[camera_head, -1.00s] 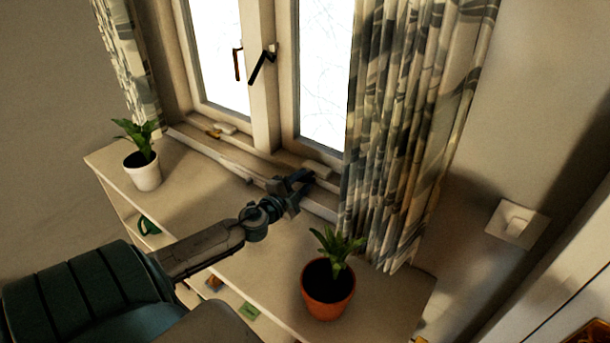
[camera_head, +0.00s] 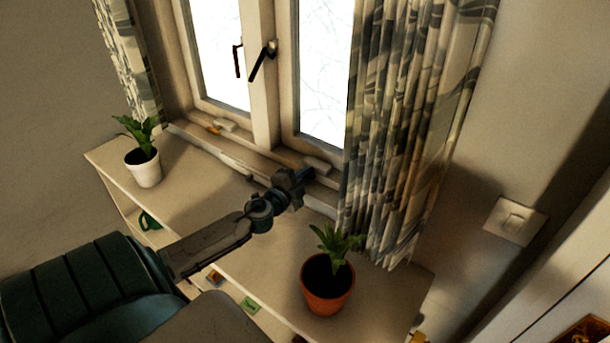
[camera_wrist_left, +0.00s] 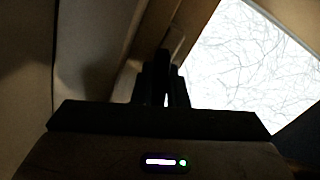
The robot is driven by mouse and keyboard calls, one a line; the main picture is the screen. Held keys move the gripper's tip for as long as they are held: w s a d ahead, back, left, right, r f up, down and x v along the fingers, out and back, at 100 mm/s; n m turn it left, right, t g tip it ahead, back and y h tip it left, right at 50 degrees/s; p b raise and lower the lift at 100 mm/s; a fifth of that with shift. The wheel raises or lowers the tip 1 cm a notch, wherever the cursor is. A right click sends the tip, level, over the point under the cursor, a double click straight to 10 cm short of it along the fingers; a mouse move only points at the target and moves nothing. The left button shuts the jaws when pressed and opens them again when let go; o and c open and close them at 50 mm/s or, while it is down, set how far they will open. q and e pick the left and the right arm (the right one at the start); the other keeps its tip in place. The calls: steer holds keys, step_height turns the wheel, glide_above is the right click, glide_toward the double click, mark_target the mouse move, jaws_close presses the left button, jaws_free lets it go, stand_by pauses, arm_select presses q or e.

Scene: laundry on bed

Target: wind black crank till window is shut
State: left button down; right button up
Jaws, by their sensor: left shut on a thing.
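The window has two bright panes, the left one (camera_head: 220,50) and the right one (camera_head: 325,75), in a pale frame. I cannot tell from here how far it stands open. My left gripper (camera_head: 297,182) is at the sill below the right pane, shut on the black crank. The crank is mostly hidden by the jaws in the head view. In the left wrist view the dark crank (camera_wrist_left: 163,62) shows between the two fingers, dim and hard to make out. A small pale block (camera_head: 318,165) sits on the sill just beyond the gripper. My right gripper is out of view.
A white pot with a plant (camera_head: 146,168) stands at the left of the shelf (camera_head: 190,195). A terracotta pot with a plant (camera_head: 327,287) stands right of my forearm. A patterned curtain (camera_head: 405,120) hangs close right of the gripper.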

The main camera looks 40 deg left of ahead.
arm_select(q)
steer(key=m, duration=0.4)
stand_by(0.3)
steer(key=c, duration=1.4)
jaws_free()
steer(key=shift+c, duration=0.2)
